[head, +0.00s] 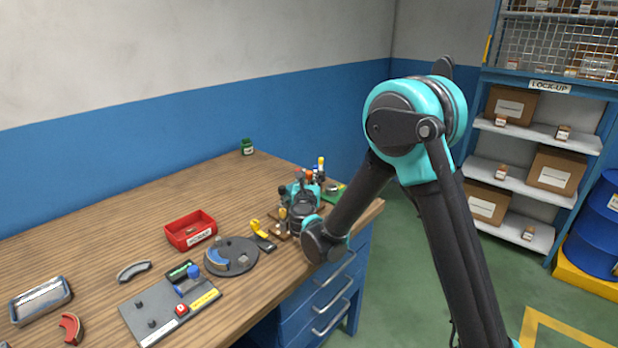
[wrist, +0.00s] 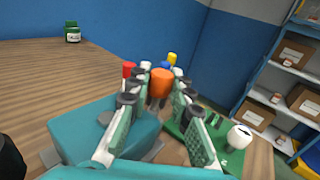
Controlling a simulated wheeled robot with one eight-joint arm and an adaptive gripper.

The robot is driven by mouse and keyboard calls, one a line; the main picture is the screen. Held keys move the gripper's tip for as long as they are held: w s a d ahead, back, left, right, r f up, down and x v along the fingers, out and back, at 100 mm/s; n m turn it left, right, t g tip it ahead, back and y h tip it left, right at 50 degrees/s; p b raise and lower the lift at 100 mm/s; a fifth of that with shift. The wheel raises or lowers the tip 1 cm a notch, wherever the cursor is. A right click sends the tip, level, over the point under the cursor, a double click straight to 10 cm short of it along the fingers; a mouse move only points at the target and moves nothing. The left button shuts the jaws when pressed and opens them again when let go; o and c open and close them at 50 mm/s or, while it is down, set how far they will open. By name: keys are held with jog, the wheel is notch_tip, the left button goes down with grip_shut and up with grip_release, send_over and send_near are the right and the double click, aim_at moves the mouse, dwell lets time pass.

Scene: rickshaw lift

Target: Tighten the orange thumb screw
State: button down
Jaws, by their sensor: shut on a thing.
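The orange thumb screw (wrist: 161,83) stands between my fingertips in the wrist view, its head upright. It also shows small in the head view (head: 309,174) at the far right end of the workbench. My gripper (wrist: 161,92) is shut on it, one finger on each side. In the head view my gripper (head: 306,187) reaches over the bench corner. The screw's lower part and what it threads into are hidden by the fingers.
A red knob (wrist: 129,69), a blue one (wrist: 165,65) and a yellow one (wrist: 172,58) stand close behind. A green board with a white knob (wrist: 240,136) lies right. A red bin (head: 190,230) and a round grey fixture (head: 238,262) sit further along the bench.

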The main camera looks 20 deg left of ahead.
dwell(0.3)
jog(key=c, duration=1.3)
grip_release()
jog(key=shift+c, duration=0.2)
jog(key=v, duration=1.2)
